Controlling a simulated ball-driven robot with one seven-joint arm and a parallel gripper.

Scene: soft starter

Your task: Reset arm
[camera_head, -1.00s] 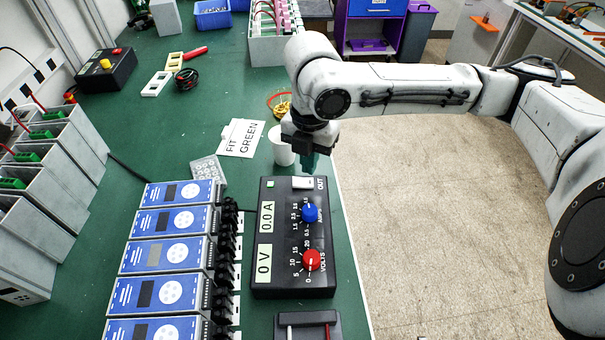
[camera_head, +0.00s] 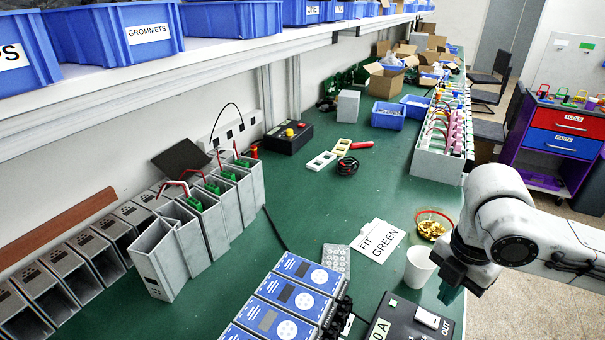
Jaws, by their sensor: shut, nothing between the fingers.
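My gripper (camera_head: 450,292) is at the lower right, at the end of my white arm (camera_head: 530,235). It points down over the right edge of the green bench (camera_head: 300,200), above the black power supply (camera_head: 405,322). Its fingers are together with nothing seen between them. The white cup (camera_head: 419,268) stands just left of it; I cannot tell whether they touch. The lower part of the power supply, with its knobs, is out of the frame.
Blue soft starter units (camera_head: 290,295) stand left of the power supply. A "FIT GREEN" card (camera_head: 378,241) and a bowl of yellow bits (camera_head: 431,229) lie behind the cup. Grey housings (camera_head: 165,260) line the left. A shelf with blue bins (camera_head: 232,18) hangs above.

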